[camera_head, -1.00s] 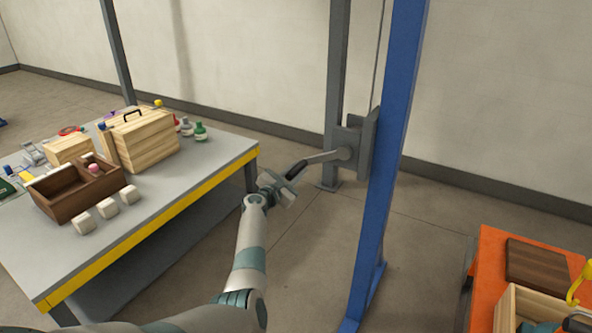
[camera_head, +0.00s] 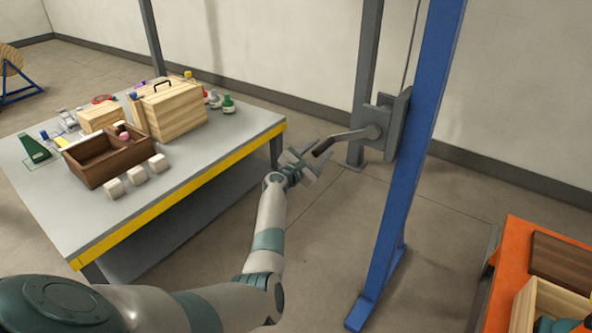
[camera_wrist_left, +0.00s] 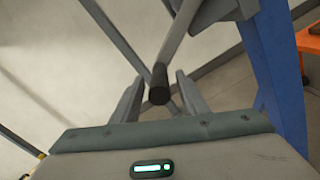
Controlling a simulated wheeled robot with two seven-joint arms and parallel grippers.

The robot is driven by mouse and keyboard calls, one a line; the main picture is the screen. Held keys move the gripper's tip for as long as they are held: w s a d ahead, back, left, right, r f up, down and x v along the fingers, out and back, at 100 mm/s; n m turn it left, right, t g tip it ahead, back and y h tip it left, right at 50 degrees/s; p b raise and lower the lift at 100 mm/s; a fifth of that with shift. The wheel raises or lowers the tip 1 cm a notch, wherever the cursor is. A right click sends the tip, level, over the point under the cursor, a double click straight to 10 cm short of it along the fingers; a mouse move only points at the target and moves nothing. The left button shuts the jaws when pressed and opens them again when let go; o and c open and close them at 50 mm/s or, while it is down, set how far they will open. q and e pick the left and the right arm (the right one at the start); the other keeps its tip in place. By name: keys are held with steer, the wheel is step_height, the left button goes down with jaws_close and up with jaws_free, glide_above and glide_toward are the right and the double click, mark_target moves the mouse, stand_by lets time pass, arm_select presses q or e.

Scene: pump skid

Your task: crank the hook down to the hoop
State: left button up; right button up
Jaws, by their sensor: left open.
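The crank (camera_head: 348,138) is a grey bent arm on the winch bracket (camera_head: 384,125), which is fixed to the blue post. It points left and slightly down, ending in a dark grip (camera_head: 322,148). My left gripper (camera_head: 309,160) is open just below and left of this grip. In the left wrist view, the dark grip (camera_wrist_left: 159,86) appears between the two spread fingers (camera_wrist_left: 160,98), with gaps on both sides. I cannot tell how deep it sits between them. A cable runs up from the bracket. The hook and the hoop cannot be made out. My right gripper is not in view.
A grey table (camera_head: 215,170) with a yellow edge stands left, holding a brown caddy (camera_head: 95,176), wooden boxes and white blocks. The blue post (camera_head: 415,160) stands close right of the crank. An orange table (camera_head: 510,240) with a wooden crate is at lower right.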

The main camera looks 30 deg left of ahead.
arm_select(q)
steer(key=s, duration=1.5)
steer(key=shift+a, duration=0.2)
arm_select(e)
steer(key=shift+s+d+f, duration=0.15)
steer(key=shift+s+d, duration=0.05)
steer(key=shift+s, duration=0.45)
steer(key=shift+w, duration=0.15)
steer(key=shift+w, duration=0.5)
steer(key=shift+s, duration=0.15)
